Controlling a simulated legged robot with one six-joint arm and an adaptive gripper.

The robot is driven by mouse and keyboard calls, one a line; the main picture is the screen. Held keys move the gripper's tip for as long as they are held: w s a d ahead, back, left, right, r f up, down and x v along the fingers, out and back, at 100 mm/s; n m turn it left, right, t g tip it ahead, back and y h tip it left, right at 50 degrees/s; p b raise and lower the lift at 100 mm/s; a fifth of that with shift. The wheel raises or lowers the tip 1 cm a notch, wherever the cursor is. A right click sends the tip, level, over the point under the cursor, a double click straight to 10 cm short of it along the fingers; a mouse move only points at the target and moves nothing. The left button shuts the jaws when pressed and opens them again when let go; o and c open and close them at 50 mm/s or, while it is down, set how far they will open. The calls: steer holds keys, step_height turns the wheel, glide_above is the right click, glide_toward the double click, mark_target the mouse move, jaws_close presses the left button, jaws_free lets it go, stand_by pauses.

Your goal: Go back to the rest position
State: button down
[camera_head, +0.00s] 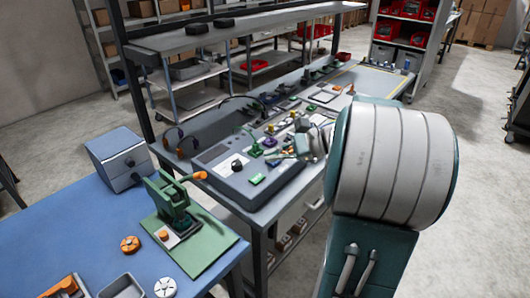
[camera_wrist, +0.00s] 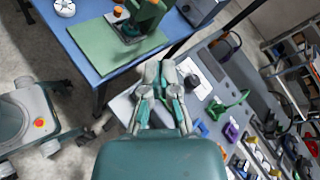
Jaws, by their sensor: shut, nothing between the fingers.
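My gripper (camera_wrist: 161,68) shows in the middle of the wrist view, with its teal and grey fingers together and nothing held between them. In the head view my gripper (camera_head: 303,146) is small and partly hidden behind the big rounded link of my arm. It appears over the right part of the grey dispenser panel (camera_head: 232,182) on the workbench. I cannot tell whether it touches anything there. A row of small coloured dispenser parts (camera_head: 270,142) lies close to its left in the head view.
A blue table (camera_head: 82,228) at the lower left carries a green press (camera_head: 173,204) on a green mat and a blue-grey box (camera_head: 120,158). A shelf (camera_head: 230,35) runs above the workbench. Red bins (camera_head: 402,28) stand on a rack behind. Bare floor (camera_head: 465,140) lies to the right.

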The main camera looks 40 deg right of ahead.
steer(key=s+a+f+n+g+h, duration=0.1)
steer(key=s+a+n+g+h, duration=0.2)
steer(key=a, duration=0.5)
steer(key=s+a+n+g+h, duration=0.1)
steer(key=a+n+g, duration=0.1)
steer(key=a+n, duration=0.4)
steer(key=s+a+f+n+t+h, duration=0.1)
steer(key=s+a+n+h, duration=0.5)
steer(key=n, duration=0.5)
steer(key=s+a, duration=0.2)
steer(key=s, duration=0.1)
steer(key=shift+a+t+h, duration=0.2)
steer(key=shift+t+h, duration=0.1)
steer(key=shift+h, duration=0.1)
steer(key=shift+a+f, duration=0.1)
steer(key=shift+a, duration=0.1)
steer(key=shift+d, duration=0.15)
